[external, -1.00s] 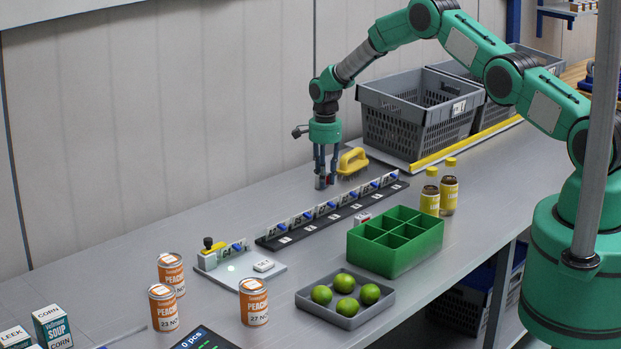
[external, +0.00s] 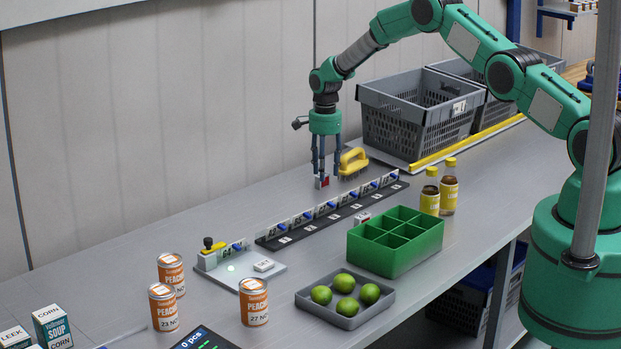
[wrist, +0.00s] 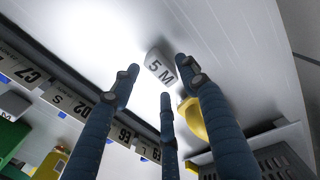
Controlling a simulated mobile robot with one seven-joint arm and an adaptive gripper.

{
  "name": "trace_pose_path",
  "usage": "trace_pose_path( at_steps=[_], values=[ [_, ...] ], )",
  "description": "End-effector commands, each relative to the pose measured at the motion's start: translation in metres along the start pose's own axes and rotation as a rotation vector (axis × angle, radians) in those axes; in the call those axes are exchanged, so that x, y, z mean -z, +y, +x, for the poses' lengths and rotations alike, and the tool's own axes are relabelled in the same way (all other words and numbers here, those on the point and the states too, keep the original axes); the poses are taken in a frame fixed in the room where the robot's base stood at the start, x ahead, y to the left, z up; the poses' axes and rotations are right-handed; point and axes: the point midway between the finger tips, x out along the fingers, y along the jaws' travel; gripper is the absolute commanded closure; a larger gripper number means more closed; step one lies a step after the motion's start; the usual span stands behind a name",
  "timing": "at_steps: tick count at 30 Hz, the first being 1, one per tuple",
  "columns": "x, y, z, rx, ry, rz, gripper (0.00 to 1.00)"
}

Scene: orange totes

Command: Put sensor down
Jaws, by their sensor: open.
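The sensor appears to be a small block with a red side (external: 322,182), on the grey table just below my gripper (external: 324,171). In the wrist view it is a pale block marked "5 M" (wrist: 160,68), just beyond the spread fingertips of my gripper (wrist: 158,82). The fingers are open and hold nothing. They stand close around and above the block; whether any tip touches it I cannot tell.
A yellow-handled brush (external: 353,162) lies close right of my gripper. A black rail (external: 300,235) with labelled cards runs in front. A green divided box (external: 385,262), two bottles (external: 439,192) and grey crates (external: 405,125) stand rightward.

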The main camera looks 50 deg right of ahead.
Motion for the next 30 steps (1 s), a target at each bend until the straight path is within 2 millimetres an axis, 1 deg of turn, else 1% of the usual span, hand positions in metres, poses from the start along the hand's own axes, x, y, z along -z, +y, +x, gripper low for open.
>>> trace_pose_path(
  at_steps=[1,9,15,21,30],
  values=[
    [0.000,-0.001,-0.009,0.002,0.000,0.000,0.56],
    [0.000,0.000,-0.052,0.001,0.000,0.000,0.56],
    [0.000,0.000,-0.078,0.000,0.000,0.000,0.56],
    [0.000,0.000,-0.091,0.000,0.000,0.000,0.56],
    [0.000,0.000,-0.092,-0.001,0.000,0.000,0.56]
  ],
)
